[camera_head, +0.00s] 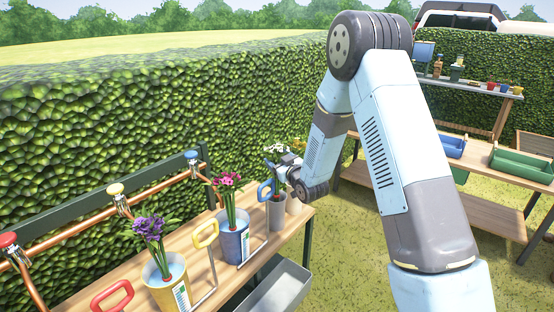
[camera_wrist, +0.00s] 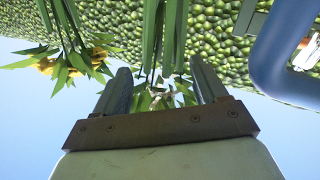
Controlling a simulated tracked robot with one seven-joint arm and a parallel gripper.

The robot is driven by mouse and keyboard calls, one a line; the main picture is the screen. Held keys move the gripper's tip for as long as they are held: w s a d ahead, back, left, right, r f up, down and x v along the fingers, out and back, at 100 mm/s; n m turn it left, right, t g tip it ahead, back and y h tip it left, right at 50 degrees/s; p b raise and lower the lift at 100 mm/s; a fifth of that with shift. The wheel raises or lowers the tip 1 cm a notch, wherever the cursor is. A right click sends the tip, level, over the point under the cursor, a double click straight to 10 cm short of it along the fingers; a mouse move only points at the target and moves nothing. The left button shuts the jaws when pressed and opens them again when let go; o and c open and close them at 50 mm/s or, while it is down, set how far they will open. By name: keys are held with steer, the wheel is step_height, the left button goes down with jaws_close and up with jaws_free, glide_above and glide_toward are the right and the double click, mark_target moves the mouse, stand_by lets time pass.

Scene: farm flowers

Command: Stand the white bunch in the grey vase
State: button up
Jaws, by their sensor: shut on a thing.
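The white bunch (camera_head: 277,149) is at the far end of the bench, its white heads just above my gripper (camera_head: 283,170). In the wrist view its green stems (camera_wrist: 166,35) run between the two fingers of my gripper (camera_wrist: 164,86), which is shut on them. Pale blooms show low between the fingers. A grey vase (camera_head: 276,214) stands upright on the bench just below my gripper. My gripper and a blue handle (camera_head: 265,190) cover part of its top. I cannot tell whether the stem ends are inside it.
Yellow flowers (camera_wrist: 75,66) are close beside the left finger. A blue bucket (camera_head: 235,240) with magenta flowers and a yellow bucket (camera_head: 168,283) with purple flowers stand nearer on the bench. A copper pipe with taps (camera_head: 118,200) runs along the back. A grey trough (camera_head: 278,290) is below.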

steer(key=o, duration=1.7)
steer(key=v, duration=1.3)
steer(key=shift+s+d, duration=0.15)
steer(key=shift+s, duration=0.2)
